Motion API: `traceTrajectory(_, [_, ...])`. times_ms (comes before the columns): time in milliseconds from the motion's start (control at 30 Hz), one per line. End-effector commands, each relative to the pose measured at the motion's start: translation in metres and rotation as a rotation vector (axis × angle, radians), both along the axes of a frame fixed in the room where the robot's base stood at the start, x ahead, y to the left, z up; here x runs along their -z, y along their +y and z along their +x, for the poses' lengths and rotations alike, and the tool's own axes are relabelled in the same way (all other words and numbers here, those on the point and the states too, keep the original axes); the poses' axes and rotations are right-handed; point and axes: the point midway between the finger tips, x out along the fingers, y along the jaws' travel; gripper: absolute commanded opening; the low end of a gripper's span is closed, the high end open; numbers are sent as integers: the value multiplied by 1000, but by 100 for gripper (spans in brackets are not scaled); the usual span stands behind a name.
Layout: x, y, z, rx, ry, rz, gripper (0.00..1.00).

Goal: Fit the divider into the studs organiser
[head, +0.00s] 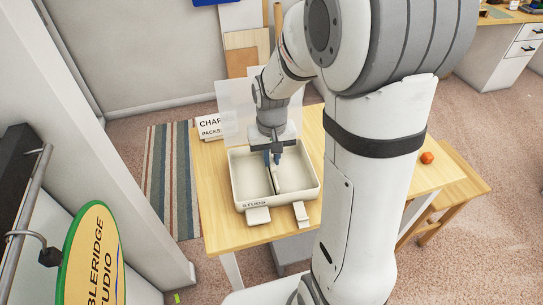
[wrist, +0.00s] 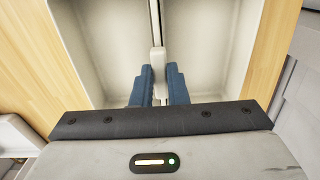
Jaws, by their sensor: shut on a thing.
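The studs organiser (head: 290,203) is an off-white open tray marked STUDS, standing on the wooden table. It also fills the top of the wrist view (wrist: 110,40). My gripper (head: 275,158) is over the tray's middle, pointing down, its blue fingers shut on the divider (head: 279,179). In the wrist view my gripper (wrist: 158,85) has one finger on each side of the divider's pale tab (wrist: 158,61). The divider appears as a thin upright strip running lengthwise between the two halves of the tray. Whether its lower edge touches the floor or its ends sit in slots, I cannot tell.
Two small pale blocks, left (head: 258,215) and right (head: 301,214), are at the tray's front. An orange object (head: 427,158) lies at right. Bare wood (head: 216,205) shows left of the tray.

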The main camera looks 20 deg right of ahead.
Motion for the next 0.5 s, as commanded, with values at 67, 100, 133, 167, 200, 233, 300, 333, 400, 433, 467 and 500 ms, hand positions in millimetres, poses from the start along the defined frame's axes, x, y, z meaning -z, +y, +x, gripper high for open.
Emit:
traceTrajectory(67, [0,0,0,0,0,0,0])
traceTrajectory(100, [0,0,0,0,0,0,0])
traceTrajectory(133, [0,0,0,0,0,0,0])
traceTrajectory(167, [0,0,0,0,0,0,0])
traceTrajectory(200, [0,0,0,0,0,0,0])
traceTrajectory(233, [0,0,0,0,0,0,0])
traceTrajectory(300, [0,0,0,0,0,0,0])
traceTrajectory(333, [1,0,0,0,0,0,0])
traceTrajectory(400, [2,0,0,0,0,0,0])
traceTrajectory(433, [3,0,0,0,0,0,0])
traceTrajectory(467, [3,0,0,0,0,0,0])
traceTrajectory(500, [4,0,0,0,0,0,0])
